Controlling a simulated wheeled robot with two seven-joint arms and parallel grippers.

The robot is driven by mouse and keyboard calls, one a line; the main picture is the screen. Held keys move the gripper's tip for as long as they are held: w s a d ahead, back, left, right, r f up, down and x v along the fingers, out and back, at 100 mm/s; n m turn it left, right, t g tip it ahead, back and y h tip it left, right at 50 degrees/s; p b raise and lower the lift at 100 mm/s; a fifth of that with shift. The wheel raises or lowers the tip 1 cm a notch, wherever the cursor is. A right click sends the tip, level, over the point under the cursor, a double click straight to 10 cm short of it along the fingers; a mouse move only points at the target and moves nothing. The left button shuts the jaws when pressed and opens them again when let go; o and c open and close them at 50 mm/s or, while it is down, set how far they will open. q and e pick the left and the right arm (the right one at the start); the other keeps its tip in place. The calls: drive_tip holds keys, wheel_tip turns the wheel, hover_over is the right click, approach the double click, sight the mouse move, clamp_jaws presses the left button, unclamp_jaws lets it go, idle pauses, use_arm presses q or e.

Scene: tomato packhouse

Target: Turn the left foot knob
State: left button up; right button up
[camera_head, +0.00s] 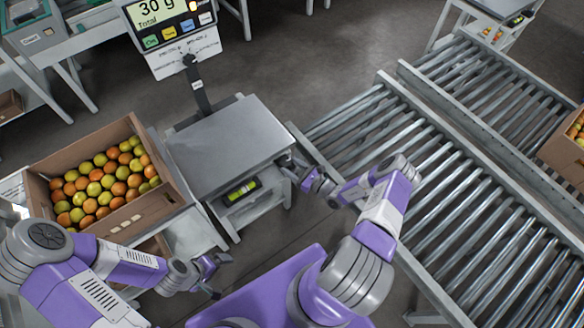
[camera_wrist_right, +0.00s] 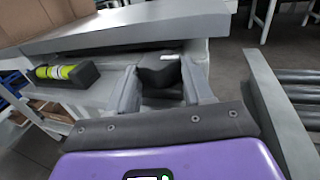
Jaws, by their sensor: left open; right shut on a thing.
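The weighing scale (camera_head: 228,145) has a flat grey platform on a light stand. My right gripper (camera_head: 292,162) is at the platform's right corner in the head view. In the right wrist view my right gripper (camera_wrist_right: 160,82) has a finger on each side of a dark grey knob (camera_wrist_right: 158,68) under the platform's edge and is shut on it. I cannot tell any marking that names this knob. The knob is hidden in the head view. My left gripper (camera_head: 210,272) is open and empty, low at the front left, apart from the scale.
A yellow-green spirit level (camera_head: 241,190) sits under the platform, also in the right wrist view (camera_wrist_right: 62,72). The display (camera_head: 165,22) reads 30 g. A cardboard box (camera_head: 160,212) of tomatoes stands left. A roller conveyor (camera_head: 440,190) runs close on the right.

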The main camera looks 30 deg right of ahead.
drive_tip(key=n+g+y+b, duration=0.2)
drive_tip(key=b, duration=0.1)
drive_tip(key=d+n+g+y+b, duration=0.1)
drive_tip(key=n+g+y+b, duration=0.1)
drive_tip(key=y+b, duration=0.1)
drive_tip(key=w+n+g+y+b, duration=0.1)
drive_tip(key=n+g+y+b, duration=0.1)
drive_tip(key=y+b, duration=0.1)
drive_tip(key=shift+d+f+b, duration=0.15)
drive_tip(key=shift+f+b, duration=0.1)
drive_tip(key=shift+b, duration=0.65)
drive_tip(key=shift+w+r+n+g+y+b, duration=0.15)
drive_tip(key=shift+n+g+y+b, duration=0.3)
drive_tip(key=shift+n+g, duration=0.35)
drive_tip(key=shift+d+n+g+y, duration=0.15)
drive_tip(key=shift+n+g+y, duration=0.35)
drive_tip(key=shift+g, duration=0.2)
drive_tip(key=shift+w+r, duration=0.1)
drive_tip(key=o, duration=1)
drive_tip(key=shift+o, duration=0.2)
drive_tip(key=v, duration=0.7)
drive_tip(key=shift+d, duration=0.3)
